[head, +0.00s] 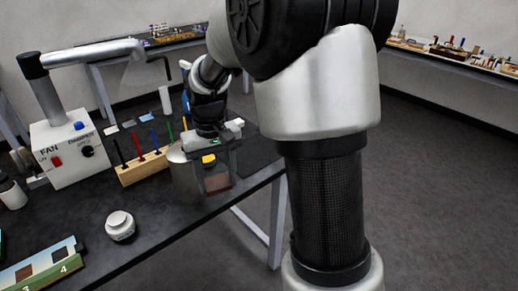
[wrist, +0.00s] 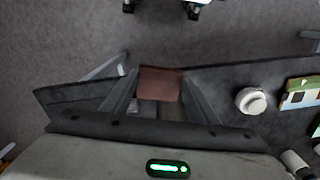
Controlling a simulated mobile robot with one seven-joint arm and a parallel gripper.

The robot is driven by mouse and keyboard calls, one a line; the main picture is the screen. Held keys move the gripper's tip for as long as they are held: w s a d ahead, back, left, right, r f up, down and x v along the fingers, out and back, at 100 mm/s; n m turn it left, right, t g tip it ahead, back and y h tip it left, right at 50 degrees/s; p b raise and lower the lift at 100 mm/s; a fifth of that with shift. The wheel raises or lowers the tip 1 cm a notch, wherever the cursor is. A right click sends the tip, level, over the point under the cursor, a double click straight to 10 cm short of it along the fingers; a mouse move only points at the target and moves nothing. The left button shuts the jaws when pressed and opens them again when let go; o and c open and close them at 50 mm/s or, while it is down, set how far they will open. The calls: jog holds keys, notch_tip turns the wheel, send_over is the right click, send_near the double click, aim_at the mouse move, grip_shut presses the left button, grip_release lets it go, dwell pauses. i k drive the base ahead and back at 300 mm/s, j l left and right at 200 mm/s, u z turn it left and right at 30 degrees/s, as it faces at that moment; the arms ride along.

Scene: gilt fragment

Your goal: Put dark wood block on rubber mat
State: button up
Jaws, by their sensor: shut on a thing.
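The dark wood block (wrist: 160,83) is a reddish-brown piece held between the two fingertips of my gripper (wrist: 158,97) in the wrist view. In the head view the block (head: 217,184) shows below my gripper (head: 214,175), near the front edge of the black table. The gripper is shut on it, and the block appears to be above the table. A darker flat patch (head: 257,152) lies on the table to the right of the gripper in the head view. It may be the rubber mat, but I cannot tell for sure.
A metal can (head: 180,177) stands close left of the gripper. Open floor lies right of the table.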

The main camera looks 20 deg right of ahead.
aim_at(254, 153)
jog(key=i+l, duration=0.15)
jog(key=l, duration=0.2)
jog(key=i+l, duration=0.1)
jog(key=l, duration=0.25)
jog(key=i+l, duration=0.15)
jog(key=l, duration=0.2)
jog(key=i+l, duration=0.15)
jog(key=l, duration=0.2)
jog(key=i+l, duration=0.15)
jog(key=l, duration=0.2)
